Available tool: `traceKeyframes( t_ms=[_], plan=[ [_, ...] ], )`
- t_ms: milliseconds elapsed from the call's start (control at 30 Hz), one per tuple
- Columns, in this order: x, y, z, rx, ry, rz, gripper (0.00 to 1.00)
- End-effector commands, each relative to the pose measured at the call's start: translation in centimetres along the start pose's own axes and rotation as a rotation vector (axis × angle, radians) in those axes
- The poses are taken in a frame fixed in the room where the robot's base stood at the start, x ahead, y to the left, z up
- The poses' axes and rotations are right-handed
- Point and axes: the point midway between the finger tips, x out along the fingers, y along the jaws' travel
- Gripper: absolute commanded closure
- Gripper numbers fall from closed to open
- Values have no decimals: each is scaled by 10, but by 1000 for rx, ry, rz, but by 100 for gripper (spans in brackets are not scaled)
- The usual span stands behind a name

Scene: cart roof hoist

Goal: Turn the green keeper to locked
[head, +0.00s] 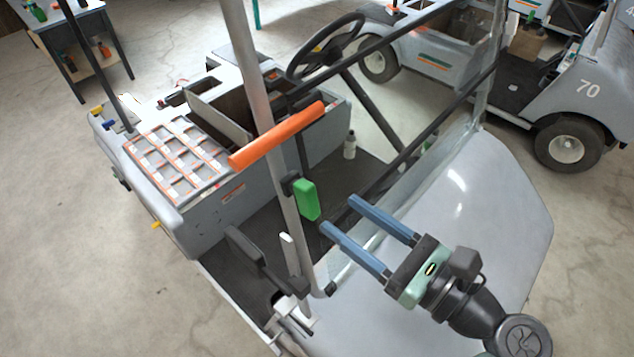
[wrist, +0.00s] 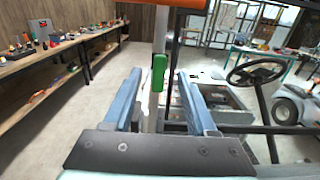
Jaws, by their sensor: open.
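The green keeper (head: 306,199) is a small upright block on a dark mount at the side of the cart's light grey roof post (head: 272,120). It also shows in the wrist view (wrist: 158,72), upright against the post, between and beyond my fingertips. My gripper (head: 338,211) has two blue fingers, apart and empty, pointing at the keeper from its lower right. In the wrist view my gripper (wrist: 158,75) has a finger on each side of the keeper's line. I see no contact with the keeper. I cannot tell its lock state.
An orange bar (head: 277,134) crosses the post just above the keeper. A black slanted strut (head: 375,115) and the steering wheel (head: 326,45) lie behind. A black lever-like part (head: 258,258) is low at left. The grey front cowl (head: 460,200) lies beneath my gripper.

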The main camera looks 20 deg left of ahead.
Motion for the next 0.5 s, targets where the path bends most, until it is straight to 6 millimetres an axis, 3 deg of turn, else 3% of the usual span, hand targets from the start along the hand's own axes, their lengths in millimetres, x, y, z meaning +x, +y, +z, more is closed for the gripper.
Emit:
traceKeyframes(
  t_ms=[200, 500],
  plan=[
    [42, 1, 3, 0, 1, 2, 43],
    [66, 0, 0, -2, 2, 0, 43]
  ],
)
